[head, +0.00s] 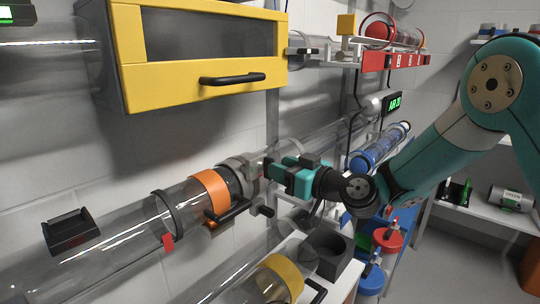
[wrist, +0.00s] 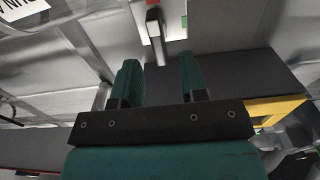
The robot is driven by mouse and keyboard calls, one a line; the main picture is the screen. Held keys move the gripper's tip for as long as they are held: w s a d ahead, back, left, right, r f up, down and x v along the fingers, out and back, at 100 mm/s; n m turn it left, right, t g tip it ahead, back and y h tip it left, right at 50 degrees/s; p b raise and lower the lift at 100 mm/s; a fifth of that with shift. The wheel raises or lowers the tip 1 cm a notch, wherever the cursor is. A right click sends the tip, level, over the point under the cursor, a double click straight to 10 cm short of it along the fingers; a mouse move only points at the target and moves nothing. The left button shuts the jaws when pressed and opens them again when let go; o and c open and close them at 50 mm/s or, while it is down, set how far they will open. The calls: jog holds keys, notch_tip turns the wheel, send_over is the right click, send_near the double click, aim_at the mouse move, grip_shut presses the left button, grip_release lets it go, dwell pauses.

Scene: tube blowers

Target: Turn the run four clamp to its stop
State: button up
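In the head view a grey clamp collar (head: 238,168) sits around a clear horizontal tube, just right of an orange band (head: 210,194). A black handle (head: 230,213) hangs below the orange band. No label for run four is readable, so I cannot tell for sure which clamp it is. My gripper (head: 270,166) is at the right side of the collar, partly hiding the tube. In the wrist view its two teal fingers (wrist: 158,66) are apart with nothing between them. A grey lever with a dark end (wrist: 155,30) lies just beyond the fingertips, near red and green marks (wrist: 184,22).
A yellow-framed cabinet (head: 205,45) hangs above the tube. A lower clear tube has a yellow band (head: 283,275). A dark open box (head: 327,252) stands below my gripper. A green-lit display (head: 393,104) is behind. Open floor shows at right.

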jog(key=shift+p+x, duration=0.35)
jog(key=shift+x, duration=1.7)
grip_shut()
